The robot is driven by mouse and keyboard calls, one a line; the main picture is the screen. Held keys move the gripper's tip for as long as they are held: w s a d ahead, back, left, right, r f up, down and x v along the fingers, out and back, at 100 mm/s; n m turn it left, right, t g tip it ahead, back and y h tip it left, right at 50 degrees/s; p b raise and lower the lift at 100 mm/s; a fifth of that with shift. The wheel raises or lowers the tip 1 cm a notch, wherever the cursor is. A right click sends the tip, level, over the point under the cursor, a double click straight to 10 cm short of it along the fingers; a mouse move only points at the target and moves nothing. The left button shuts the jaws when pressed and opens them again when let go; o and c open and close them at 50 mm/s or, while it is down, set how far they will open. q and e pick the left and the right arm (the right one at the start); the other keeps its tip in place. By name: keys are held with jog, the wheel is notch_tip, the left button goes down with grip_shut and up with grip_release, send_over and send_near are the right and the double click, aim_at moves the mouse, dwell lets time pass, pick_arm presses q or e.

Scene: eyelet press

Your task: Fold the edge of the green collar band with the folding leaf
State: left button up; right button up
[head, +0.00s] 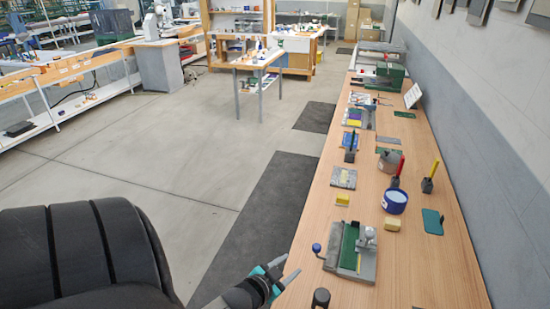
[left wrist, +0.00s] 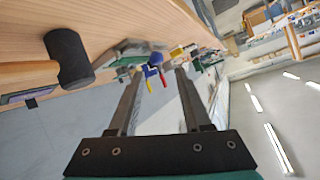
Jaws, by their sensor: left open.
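The folding fixture (head: 343,262) is a grey plate on the near part of the wooden bench. A green strip (head: 349,244), apparently the collar band, lies along it. A narrow grey bar with a blue knob (head: 316,247), apparently the folding leaf, is at its left side. A silver clamp-like part (head: 367,238) stands at its right. My left gripper (head: 291,264) is open and empty, left of the fixture beside the bench edge, apart from the knob. In the left wrist view its fingers (left wrist: 158,72) are spread, with nothing between them. My right gripper is out of view.
A black-headed mallet (left wrist: 68,58) lies close by on the bench (head: 420,272). Beyond the fixture are yellow blocks (head: 391,224), a blue round tin (head: 394,202), a green pad (head: 432,221) and upright red and yellow handles. A wall runs along the right.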

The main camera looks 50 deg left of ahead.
pick_arm(q)
jog(key=v, duration=1.5)
dwell(0.3)
